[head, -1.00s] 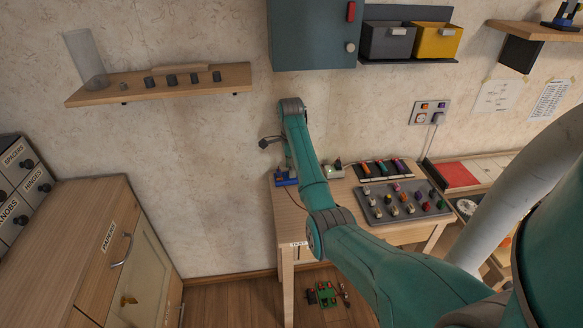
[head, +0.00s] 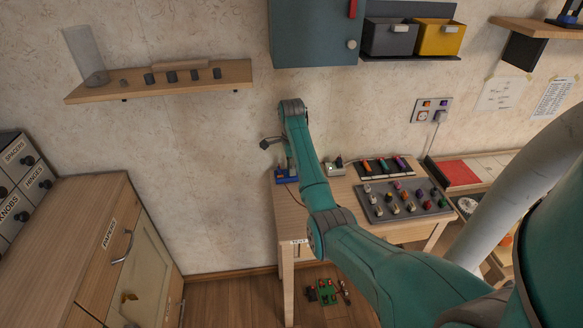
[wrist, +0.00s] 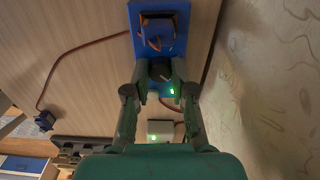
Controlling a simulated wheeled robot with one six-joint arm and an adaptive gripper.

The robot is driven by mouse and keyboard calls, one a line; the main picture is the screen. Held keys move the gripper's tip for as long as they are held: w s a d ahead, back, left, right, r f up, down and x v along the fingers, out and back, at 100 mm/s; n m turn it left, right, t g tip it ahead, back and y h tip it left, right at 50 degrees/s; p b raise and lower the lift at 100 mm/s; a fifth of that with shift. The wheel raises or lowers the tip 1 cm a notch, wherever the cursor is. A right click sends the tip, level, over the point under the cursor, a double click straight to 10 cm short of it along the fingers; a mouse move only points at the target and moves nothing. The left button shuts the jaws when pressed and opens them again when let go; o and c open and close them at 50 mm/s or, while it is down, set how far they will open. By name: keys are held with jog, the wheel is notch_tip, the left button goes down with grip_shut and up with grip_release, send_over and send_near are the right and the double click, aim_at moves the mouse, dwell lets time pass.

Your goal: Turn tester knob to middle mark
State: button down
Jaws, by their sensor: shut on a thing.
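My gripper (wrist: 160,80) is shut on the knob, one finger on each side. A small green light (wrist: 172,91) glows beside the right fingertip. The mark scale around the knob is hidden or too small to read. In the head view, the blue tester (head: 284,178) stands at the table's left back corner, partly behind my arm.
A grey-white box (wrist: 160,130) with a green light sits beside the tester. A reddish cable (wrist: 75,48) runs to a small dark blue plug (wrist: 45,120). A tray of knobs (head: 405,200) stands on the table to the right. The wall is close behind the tester.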

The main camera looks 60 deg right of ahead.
jog(key=n, duration=0.4)
jog(key=shift+n, duration=2.3)
jog(key=c, duration=1)
grip_release()
jog(key=shift+o, duration=0.2)
